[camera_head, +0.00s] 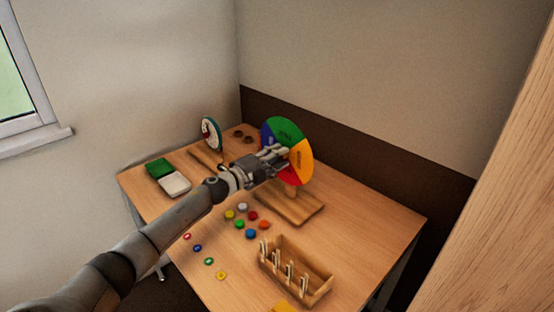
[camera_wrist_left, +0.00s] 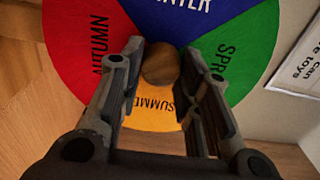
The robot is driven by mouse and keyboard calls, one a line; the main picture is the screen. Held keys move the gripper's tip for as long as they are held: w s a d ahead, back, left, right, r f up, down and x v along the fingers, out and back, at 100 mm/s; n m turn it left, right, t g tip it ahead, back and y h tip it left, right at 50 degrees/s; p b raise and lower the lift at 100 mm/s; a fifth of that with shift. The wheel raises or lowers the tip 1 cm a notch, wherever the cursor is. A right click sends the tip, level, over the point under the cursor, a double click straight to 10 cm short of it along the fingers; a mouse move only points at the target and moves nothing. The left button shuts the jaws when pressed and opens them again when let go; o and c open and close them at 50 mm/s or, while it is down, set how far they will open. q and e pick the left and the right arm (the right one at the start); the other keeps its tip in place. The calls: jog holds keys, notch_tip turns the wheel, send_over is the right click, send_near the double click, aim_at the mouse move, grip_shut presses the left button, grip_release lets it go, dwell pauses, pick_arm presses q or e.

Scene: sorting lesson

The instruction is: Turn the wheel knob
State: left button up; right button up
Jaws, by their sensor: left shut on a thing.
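The season wheel (camera_head: 282,130) stands upright on a wooden base (camera_head: 291,205) near the back of the table. In the left wrist view its face (camera_wrist_left: 244,35) shows blue, green, yellow and red sectors with words such as AUTUMN and SUMMER. The round wooden wheel knob (camera_wrist_left: 161,65) sits at its centre. My left gripper (camera_head: 279,152) is in front of the wheel. In the left wrist view its fingers (camera_wrist_left: 160,80) lie on either side of the knob, shut on it. In the head view the gripper hides the knob. My right gripper is not in view.
Several coloured discs (camera_head: 251,233) lie on the table (camera_head: 370,230) in front of the wheel. A wooden box with pegs (camera_head: 320,290) stands at the front right. A green box (camera_head: 159,168), a white box (camera_head: 175,184) and a round dial (camera_head: 210,132) are to the left.

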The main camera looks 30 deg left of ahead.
pick_arm(q)
jog(key=shift+d+f, duration=0.1)
dwell(0.4)
jog(key=o, duration=1)
jog(key=v, duration=1.2)
